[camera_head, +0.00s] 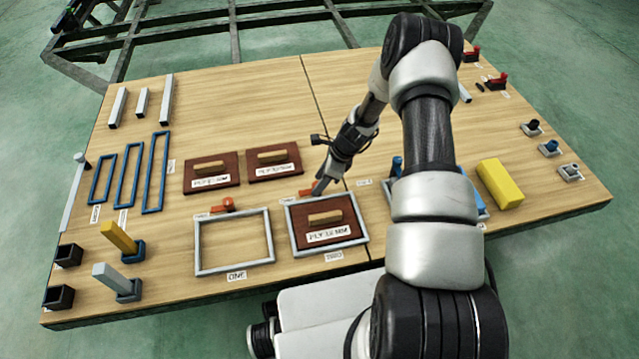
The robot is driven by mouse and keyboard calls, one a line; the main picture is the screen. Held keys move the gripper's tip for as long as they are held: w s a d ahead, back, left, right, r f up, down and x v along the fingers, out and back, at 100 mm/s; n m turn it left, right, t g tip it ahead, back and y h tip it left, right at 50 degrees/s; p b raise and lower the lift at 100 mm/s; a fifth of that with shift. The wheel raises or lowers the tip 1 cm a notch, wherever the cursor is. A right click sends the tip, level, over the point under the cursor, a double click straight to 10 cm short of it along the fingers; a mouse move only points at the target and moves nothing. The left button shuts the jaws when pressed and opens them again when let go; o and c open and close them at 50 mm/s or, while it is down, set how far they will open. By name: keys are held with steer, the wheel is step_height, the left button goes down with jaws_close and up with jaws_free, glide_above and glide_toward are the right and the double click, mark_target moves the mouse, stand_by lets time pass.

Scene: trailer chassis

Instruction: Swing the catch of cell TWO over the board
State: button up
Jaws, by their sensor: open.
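Cell TWO is a grey rectangular frame (291,229) near the front middle of the table. A dark red-brown board (308,236) with a light wooden grip and a white label lies inside it. The orange catch (306,192) of cell TWO is at the frame's back edge, partly hidden by my gripper. My gripper (319,189) is open and points down at the back edge, close beside the catch. I cannot tell whether it touches the catch.
Cell ONE (234,272), an empty grey frame with its own orange catch (228,204), lies to the left. Two more boards (212,173) (274,162) lie behind. Blue frames (129,176) are farther left. A yellow block (500,184) is at right. My arm hides part of the right side.

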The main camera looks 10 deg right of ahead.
steer(key=shift+f, duration=0.15)
steer(key=shift+c, duration=0.5)
steer(key=c, duration=0.9)
steer(key=shift+n, duration=0.3)
steer(key=n, duration=0.2)
steer(key=n+g, duration=0.1)
steer(key=shift+w+n+g, duration=0.2)
steer(key=shift+n+g, duration=0.1)
steer(key=shift+n, duration=0.1)
steer(key=n+g, duration=0.1)
steer(key=n, duration=0.3)
steer(key=shift+w+n+g, duration=0.1)
steer(key=shift+n+g, duration=0.2)
steer(key=shift+g, duration=0.1)
steer(key=n+g, duration=0.1)
steer(key=n, duration=0.3)
steer(key=shift+w+a+h, duration=0.1)
steer(key=shift+w+h, duration=0.05)
steer(key=shift+h, duration=0.25)
steer(key=shift+a+n+g+h, duration=0.1)
steer(key=shift+n+g+h, duration=0.25)
steer(key=shift+n, duration=0.85)
steer(key=shift+n+g+h, duration=0.25)
steer(key=shift+n+h, duration=0.1)
steer(key=shift+n, duration=0.85)
